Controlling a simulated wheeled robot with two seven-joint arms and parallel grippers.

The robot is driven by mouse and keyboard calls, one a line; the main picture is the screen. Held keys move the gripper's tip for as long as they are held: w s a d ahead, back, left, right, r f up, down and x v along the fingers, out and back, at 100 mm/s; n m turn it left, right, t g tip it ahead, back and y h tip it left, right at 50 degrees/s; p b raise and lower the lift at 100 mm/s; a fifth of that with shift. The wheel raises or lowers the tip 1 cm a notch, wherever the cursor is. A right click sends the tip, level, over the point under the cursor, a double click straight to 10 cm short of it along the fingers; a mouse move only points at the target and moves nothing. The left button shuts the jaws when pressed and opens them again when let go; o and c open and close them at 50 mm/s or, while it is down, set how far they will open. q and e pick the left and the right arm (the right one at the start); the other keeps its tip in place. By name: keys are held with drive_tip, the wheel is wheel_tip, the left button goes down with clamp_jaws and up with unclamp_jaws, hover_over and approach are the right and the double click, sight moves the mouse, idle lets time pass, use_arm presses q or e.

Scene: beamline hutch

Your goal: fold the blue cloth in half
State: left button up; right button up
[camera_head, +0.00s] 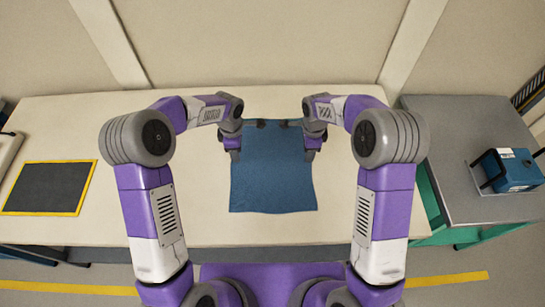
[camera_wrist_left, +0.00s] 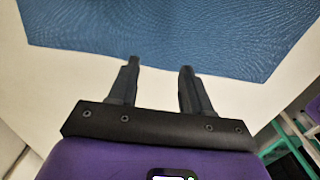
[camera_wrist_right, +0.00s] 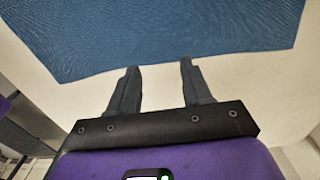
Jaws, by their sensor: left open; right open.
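The blue cloth (camera_head: 273,175) lies spread out on the pale table, in the middle of the head view. My left gripper (camera_head: 247,139) is at its far left part and my right gripper (camera_head: 297,139) at its far right part. Both are open with nothing between the fingers. In the left wrist view the fingertips (camera_wrist_left: 160,64) reach just to the edge of the cloth (camera_wrist_left: 170,35). In the right wrist view the fingertips (camera_wrist_right: 159,64) likewise reach the edge of the cloth (camera_wrist_right: 160,30). I cannot tell whether they touch it. My wrists hide parts of the cloth's sides.
A dark mat with a yellow border (camera_head: 47,188) lies on the table at the left. A grey-topped bench (camera_head: 460,130) stands at the right with a blue box (camera_head: 510,170) on it. The pale table (camera_head: 75,115) is clear around the cloth.

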use_arm(q)
drive_tip(key=shift+f, duration=1.95)
use_arm(e)
drive_tip(key=shift+f, duration=1.95)
use_arm(q)
drive_tip(key=shift+f, duration=0.15)
use_arm(e)
drive_tip(key=shift+w+f, duration=0.1)
drive_tip(key=shift+f, duration=0.05)
use_arm(q)
drive_tip(key=shift+c, duration=0.2)
use_arm(e)
drive_tip(key=shift+c, duration=0.2)
use_arm(q)
clamp_jaws()
use_arm(e)
clamp_jaws()
